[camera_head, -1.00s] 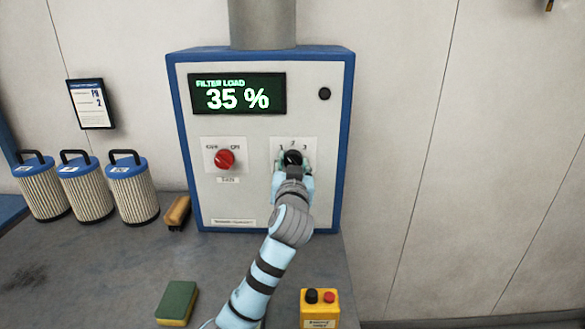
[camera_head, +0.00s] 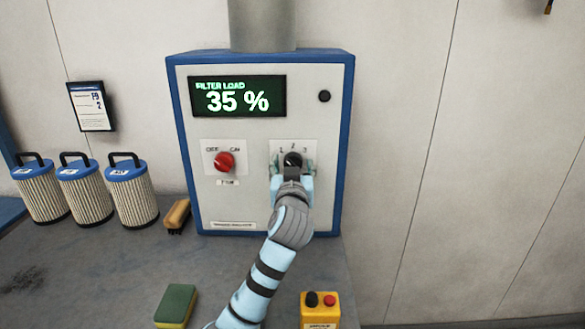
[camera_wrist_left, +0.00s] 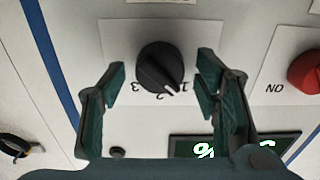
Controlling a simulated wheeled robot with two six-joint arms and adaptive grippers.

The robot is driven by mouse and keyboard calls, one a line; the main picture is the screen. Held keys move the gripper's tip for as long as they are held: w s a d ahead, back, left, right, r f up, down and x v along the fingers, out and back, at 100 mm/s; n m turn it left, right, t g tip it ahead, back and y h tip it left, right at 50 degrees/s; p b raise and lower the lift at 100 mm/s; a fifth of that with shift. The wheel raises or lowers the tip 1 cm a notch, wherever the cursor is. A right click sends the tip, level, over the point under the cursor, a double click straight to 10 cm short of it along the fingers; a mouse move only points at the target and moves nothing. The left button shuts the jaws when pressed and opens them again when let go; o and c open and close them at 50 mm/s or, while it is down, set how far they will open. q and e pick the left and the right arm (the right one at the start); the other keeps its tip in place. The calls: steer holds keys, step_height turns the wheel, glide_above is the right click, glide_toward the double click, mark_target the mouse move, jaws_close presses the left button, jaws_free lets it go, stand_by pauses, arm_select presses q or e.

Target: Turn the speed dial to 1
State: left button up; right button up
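The black speed dial (camera_head: 292,160) sits on a white plate marked 1, 2, 3 on the control cabinet's front. It shows upside down in the left wrist view (camera_wrist_left: 160,67), where its white pointer mark lies near the 2 and 1 side of the scale. My left gripper (camera_head: 292,168) is in front of the dial. In the left wrist view its two fingers (camera_wrist_left: 160,88) stand apart on either side of the dial, with visible gaps, so it is open and holds nothing. The arm hides the plate's lower part in the head view. My right gripper is not in view.
The cabinet (camera_head: 262,205) also carries a red knob (camera_head: 225,162), a display (camera_head: 238,97) reading filter load 35 % and a black button (camera_head: 324,96). Filters (camera_head: 130,195), a brush (camera_head: 177,215), a sponge (camera_head: 177,305) and a yellow button box (camera_head: 320,310) stand on the bench.

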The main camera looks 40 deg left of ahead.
arm_select(q)
steer(key=v, duration=1.2)
